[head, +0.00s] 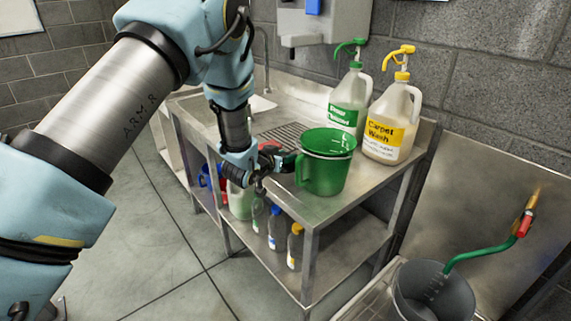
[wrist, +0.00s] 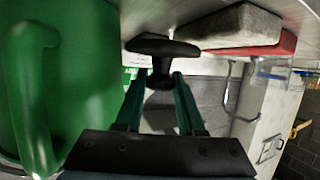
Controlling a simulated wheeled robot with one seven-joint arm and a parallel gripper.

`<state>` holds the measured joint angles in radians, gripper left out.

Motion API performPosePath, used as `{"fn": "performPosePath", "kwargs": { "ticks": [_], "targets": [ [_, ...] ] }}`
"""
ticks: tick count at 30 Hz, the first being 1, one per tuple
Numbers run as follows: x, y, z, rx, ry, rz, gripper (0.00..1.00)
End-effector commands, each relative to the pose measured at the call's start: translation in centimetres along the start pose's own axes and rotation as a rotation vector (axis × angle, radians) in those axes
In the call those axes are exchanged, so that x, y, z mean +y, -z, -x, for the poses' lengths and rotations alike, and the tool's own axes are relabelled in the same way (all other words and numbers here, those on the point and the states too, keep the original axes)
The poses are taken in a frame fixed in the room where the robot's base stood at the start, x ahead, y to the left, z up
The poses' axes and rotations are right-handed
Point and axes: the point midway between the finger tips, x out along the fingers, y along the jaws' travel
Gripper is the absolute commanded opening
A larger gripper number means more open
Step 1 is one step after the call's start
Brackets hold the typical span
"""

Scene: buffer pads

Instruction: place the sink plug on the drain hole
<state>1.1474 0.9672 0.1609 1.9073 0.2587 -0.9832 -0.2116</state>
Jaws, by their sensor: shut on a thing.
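The sink plug (wrist: 160,48) is black, with a wide flat head and a short stem, in the wrist view. My gripper (wrist: 161,82) is shut on its stem between two green fingers. In the head view my gripper (head: 276,161) is at the counter's front edge, just left of the green jug. The plug is hard to make out there. I cannot tell whether it touches the counter. A sink basin (head: 262,104) shows partly behind my arm at the back of the counter. The drain hole is not visible.
The green jug (head: 327,164) stands close beside my gripper and fills the left of the wrist view (wrist: 70,80). Two large pump bottles, Floor Cleaner (head: 346,108) and Carpet Wash (head: 389,125), stand behind it. A grey and red block (wrist: 240,28) lies near the plug.

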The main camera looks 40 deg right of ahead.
Motion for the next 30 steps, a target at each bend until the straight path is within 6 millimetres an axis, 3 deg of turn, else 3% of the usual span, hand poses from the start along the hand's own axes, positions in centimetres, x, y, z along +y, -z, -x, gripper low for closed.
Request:
{"fn": "performPosePath", "kwargs": {
  "ticks": [9,22,23,30],
  "targets": [
    [0.0,-3.2,-1.1,-0.002,-0.001,-0.001,0.0],
    [0.0,-3.9,-1.4,0.0,0.0,0.0,0.0],
    [0.0,-3.9,-1.4,0.0,0.0,0.0,0.39],
    [0.0,-3.8,-1.4,0.0,0.0,0.0,0.66]
  ]
}}
